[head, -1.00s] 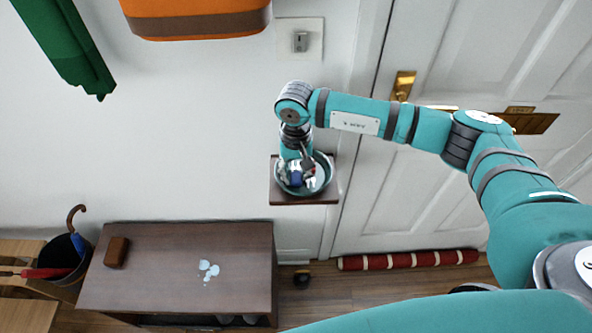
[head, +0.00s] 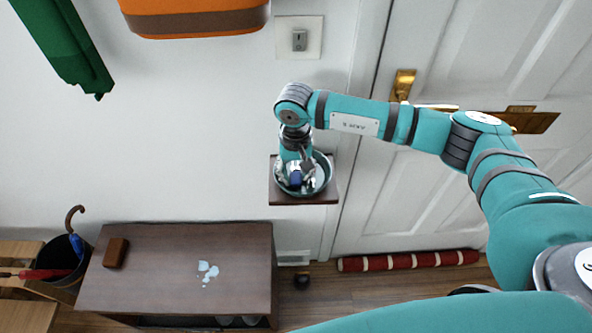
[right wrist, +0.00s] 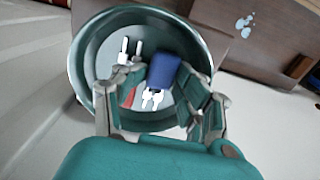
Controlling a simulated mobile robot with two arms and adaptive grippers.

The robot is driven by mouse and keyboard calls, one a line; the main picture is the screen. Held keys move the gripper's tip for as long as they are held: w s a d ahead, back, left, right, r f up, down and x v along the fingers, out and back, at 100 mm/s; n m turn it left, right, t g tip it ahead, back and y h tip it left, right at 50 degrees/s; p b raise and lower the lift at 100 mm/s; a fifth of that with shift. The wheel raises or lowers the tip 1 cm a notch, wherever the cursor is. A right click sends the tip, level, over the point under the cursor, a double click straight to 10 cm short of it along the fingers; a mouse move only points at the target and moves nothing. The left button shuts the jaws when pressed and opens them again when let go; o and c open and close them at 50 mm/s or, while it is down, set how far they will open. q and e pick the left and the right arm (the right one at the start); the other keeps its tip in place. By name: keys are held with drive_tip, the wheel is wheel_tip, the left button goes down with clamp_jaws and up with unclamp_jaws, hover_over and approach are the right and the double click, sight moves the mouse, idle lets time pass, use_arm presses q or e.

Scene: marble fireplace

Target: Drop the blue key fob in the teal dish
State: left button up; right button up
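The teal dish (head: 328,181) sits on a small dark wall shelf beside the white door; it also shows as a round bowl in the right wrist view (right wrist: 82,65). The blue key fob (right wrist: 165,70) is inside the dish's outline, with pale keys at its lower end; it shows as a small blue spot in the head view (head: 296,180). My right gripper (right wrist: 162,78) points down into the dish. Its fingers stand on both sides of the fob and look apart from it, though the contact is hard to see. My left gripper is out of view.
Other pale keys (right wrist: 130,50) and something red (right wrist: 128,97) show in the dish. A dark wooden bench (head: 190,245) with a brown block (head: 116,252) stands lower left. An umbrella bin (head: 68,270) is beside it. The door (head: 440,200) stands right of the shelf.

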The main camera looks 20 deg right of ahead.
sight(295, 174)
drive_tip(key=shift+s+r+p, duration=0.15)
drive_tip(key=shift+r+p, duration=0.4)
drive_tip(key=shift+p, duration=0.05)
drive_tip(key=shift+r+b, duration=0.45)
drive_tip(key=shift+b, duration=0.15)
use_arm(q)
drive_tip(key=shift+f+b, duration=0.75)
drive_tip(key=shift+b, duration=0.3)
use_arm(e)
wheel_tip(295, 174, up, 11)
drive_tip(key=shift+w, duration=0.2)
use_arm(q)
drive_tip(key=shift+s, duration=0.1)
use_arm(e)
drive_tip(key=shift+s+f, duration=0.1)
